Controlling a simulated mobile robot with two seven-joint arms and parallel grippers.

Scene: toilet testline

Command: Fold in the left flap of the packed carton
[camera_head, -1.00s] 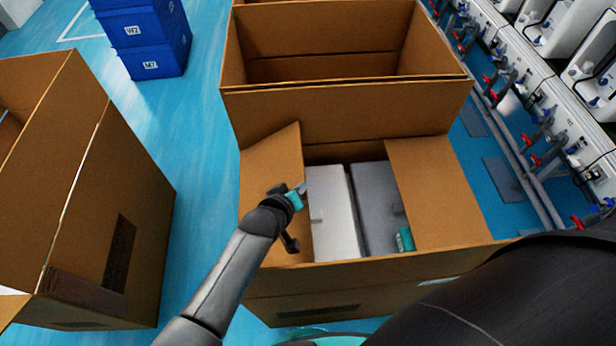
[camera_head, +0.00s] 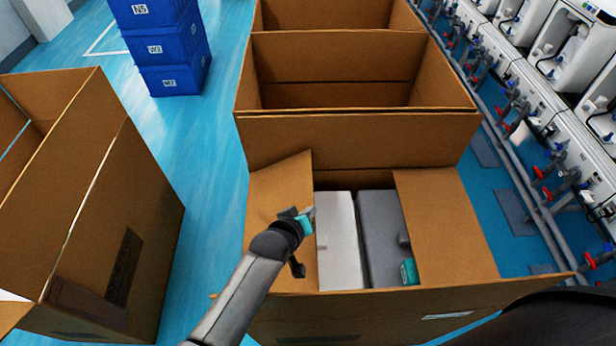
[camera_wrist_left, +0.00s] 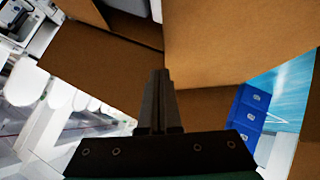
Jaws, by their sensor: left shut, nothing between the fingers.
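The packed carton (camera_head: 395,318) stands open-topped in front of me. A white box (camera_head: 338,245) and a grey box (camera_head: 380,240) lie side by side inside it. The carton's left flap (camera_head: 275,190) slopes over the left side of the opening, its far inner corner raised. The right flap (camera_head: 445,225) lies over the right side. My left gripper (camera_head: 308,217) is shut and empty at the left flap's inner edge; whether it touches the flap cannot be told. Its closed fingers (camera_wrist_left: 160,90) show in the left wrist view, close to cardboard panels. My right gripper is out of view.
An empty open carton (camera_head: 335,75) stands behind the packed one. Another large carton (camera_head: 150,235) stands to the left, with blue floor between. Stacked blue crates (camera_head: 175,50) are at the back left. A machine line with pipes (camera_head: 530,160) runs along the right.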

